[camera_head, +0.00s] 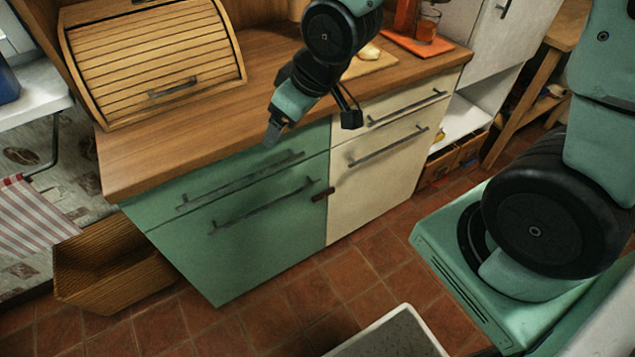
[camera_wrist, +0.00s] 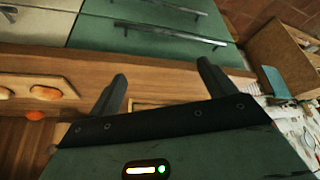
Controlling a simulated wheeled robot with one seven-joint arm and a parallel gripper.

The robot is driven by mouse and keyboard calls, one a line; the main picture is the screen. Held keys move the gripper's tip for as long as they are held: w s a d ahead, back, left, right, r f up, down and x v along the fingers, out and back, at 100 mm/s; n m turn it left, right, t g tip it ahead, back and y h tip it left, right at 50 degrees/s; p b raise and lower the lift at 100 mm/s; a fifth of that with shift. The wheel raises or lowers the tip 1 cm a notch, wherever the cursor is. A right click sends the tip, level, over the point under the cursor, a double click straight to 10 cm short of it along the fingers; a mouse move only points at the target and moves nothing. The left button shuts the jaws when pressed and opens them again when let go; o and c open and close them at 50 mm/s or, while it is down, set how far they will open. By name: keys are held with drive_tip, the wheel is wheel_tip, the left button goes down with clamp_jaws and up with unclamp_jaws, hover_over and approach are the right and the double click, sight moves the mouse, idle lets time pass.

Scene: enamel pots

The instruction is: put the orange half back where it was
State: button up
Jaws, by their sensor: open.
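My gripper (camera_head: 273,133) is open near the front edge of the counter, above the green cabinet. In the wrist view its two fingers (camera_wrist: 162,72) are apart, and I see nothing held between them. A small round orange thing (camera_wrist: 35,115) shows at the left of the wrist view, beside a wooden board; I cannot tell whether it is the orange half. The board (camera_head: 378,65) carries pale yellowish pieces (camera_head: 369,51) in the head view, partly hidden behind my arm. My gripper is well apart from the board.
A roll-front bread box (camera_head: 155,60) stands at the counter's left. The wooden counter (camera_head: 225,110) is clear between bread box and arm. An open wooden crate (camera_head: 75,285) sits on the floor.

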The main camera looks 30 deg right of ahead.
drive_tip(key=s+a+r+n+g, duration=0.1)
drive_tip(key=s+a+r+g, duration=0.1)
drive_tip(key=s, duration=0.7)
drive_tip(key=s+a+r+g+h, duration=0.1)
drive_tip(key=s+a+r+g, duration=0.1)
drive_tip(key=s, duration=0.7)
drive_tip(key=shift+s+a+r+n+g+h, duration=0.15)
drive_tip(key=shift+s+a+n+g+h, duration=0.2)
drive_tip(key=shift+a, duration=0.2)
drive_tip(key=shift+w, duration=0.1)
wheel_tip(320, 180, up, 3)
drive_tip(key=p, duration=0.3)
